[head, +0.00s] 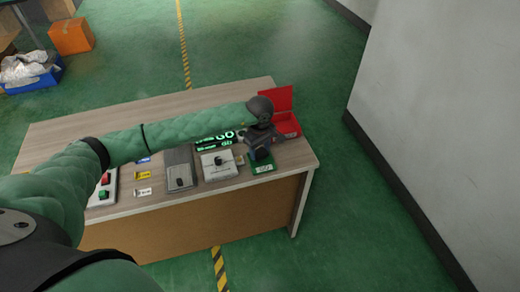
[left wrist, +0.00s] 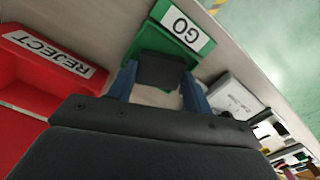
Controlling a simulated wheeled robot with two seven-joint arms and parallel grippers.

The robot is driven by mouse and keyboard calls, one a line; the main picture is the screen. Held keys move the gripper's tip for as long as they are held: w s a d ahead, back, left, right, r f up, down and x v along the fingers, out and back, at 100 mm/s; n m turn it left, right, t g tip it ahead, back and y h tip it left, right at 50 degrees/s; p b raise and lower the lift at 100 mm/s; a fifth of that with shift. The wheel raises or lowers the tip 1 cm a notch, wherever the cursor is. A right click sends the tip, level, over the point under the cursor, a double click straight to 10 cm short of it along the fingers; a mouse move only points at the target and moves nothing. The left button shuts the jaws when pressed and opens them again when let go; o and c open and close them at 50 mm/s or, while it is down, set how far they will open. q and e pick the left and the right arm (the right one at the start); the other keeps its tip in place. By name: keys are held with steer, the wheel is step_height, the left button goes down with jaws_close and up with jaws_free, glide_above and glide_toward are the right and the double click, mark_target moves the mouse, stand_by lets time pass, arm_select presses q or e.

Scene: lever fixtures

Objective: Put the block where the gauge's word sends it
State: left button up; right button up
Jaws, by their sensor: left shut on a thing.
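My left gripper (head: 261,153) is at the right end of the table, over the green GO tray (head: 263,170). In the left wrist view its blue fingers (left wrist: 160,88) are shut on a dark grey block (left wrist: 160,72). The block is in front of the green tray (left wrist: 150,40), whose white label reads GO; whether it touches the tray I cannot tell. The red REJECT bin (left wrist: 30,75) is beside it and also shows in the head view (head: 286,122). The gauge (head: 222,137) shows glowing green characters that look like GO, partly hidden by my arm. My right gripper is out of view.
A white box with a black knob (head: 217,163), a grey plate fixture (head: 179,172) and a red-and-green button panel (head: 104,190) stand left along the table (head: 150,212). Small coloured labels lie between. A wall (head: 440,110) rises at right beyond clear floor.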

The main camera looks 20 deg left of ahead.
arm_select(q)
steer(key=shift+f, duration=0.65)
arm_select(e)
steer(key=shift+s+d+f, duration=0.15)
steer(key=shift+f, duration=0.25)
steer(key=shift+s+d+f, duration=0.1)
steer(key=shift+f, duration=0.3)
arm_select(q)
steer(key=shift+f, duration=0.1)
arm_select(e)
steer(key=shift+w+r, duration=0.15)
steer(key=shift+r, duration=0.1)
arm_select(q)
steer(key=o, duration=0.8)
steer(key=shift+c, duration=0.2)
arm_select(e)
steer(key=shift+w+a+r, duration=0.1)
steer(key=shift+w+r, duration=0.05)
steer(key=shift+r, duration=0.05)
